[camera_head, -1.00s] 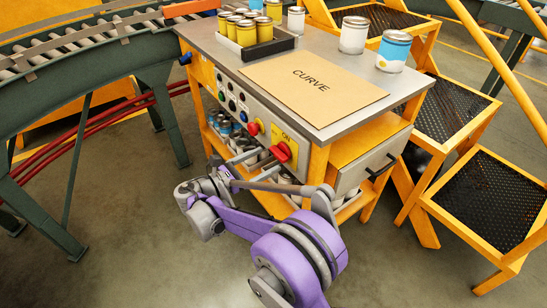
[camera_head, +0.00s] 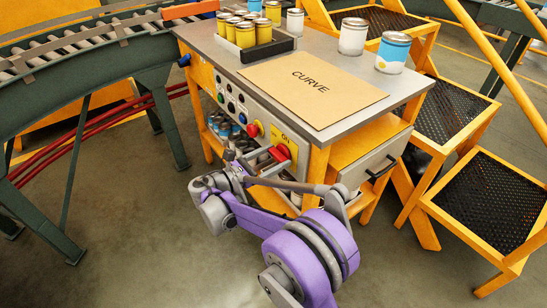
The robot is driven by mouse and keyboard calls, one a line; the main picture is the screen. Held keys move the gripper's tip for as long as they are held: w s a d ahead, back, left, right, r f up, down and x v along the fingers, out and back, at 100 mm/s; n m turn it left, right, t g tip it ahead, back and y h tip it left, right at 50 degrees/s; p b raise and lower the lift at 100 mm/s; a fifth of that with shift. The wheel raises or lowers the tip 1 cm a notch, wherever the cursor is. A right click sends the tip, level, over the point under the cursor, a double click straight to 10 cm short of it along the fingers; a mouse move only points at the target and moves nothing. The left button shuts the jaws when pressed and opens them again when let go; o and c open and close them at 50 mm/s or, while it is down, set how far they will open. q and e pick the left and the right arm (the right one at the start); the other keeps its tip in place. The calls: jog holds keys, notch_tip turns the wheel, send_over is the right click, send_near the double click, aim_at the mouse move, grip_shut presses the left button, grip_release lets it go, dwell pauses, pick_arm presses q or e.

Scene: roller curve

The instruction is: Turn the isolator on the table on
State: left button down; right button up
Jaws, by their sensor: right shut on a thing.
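The isolator is a red rotary handle (camera_head: 280,152) on a yellow plate marked "ON", at the right end of the grey control panel on the table's front side. My right gripper (camera_head: 274,157) reaches it from the lower left, along the panel front. Its jaws are shut on the red handle and partly cover it. The handle's exact angle is hard to read behind the fingers. My left gripper is out of view.
The panel (camera_head: 237,110) also carries a red button (camera_head: 253,130), a blue button (camera_head: 243,118) and several dark ones. The tabletop holds a "CURVE" board (camera_head: 312,88), a tray of cans and loose cans. Steps (camera_head: 480,205) stand right, a roller conveyor left.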

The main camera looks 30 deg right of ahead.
dwell(0.3)
jog(key=m+p, duration=0.1)
jog(key=m, duration=0.3)
jog(key=m+p, duration=0.1)
jog(key=m, duration=0.3)
jog(key=shift+s+m, duration=0.1)
jog(key=shift+m, duration=0.2)
jog(key=m+p, duration=0.1)
jog(key=m, duration=0.3)
jog(key=shift+m, duration=0.3)
jog(key=m+p, duration=0.1)
jog(key=m, duration=0.3)
jog(key=shift+f+m, duration=0.1)
jog(key=shift+m, duration=0.2)
jog(key=o, duration=1.1)
jog(key=shift+c, duration=0.2)
jog(key=shift+a, duration=0.1)
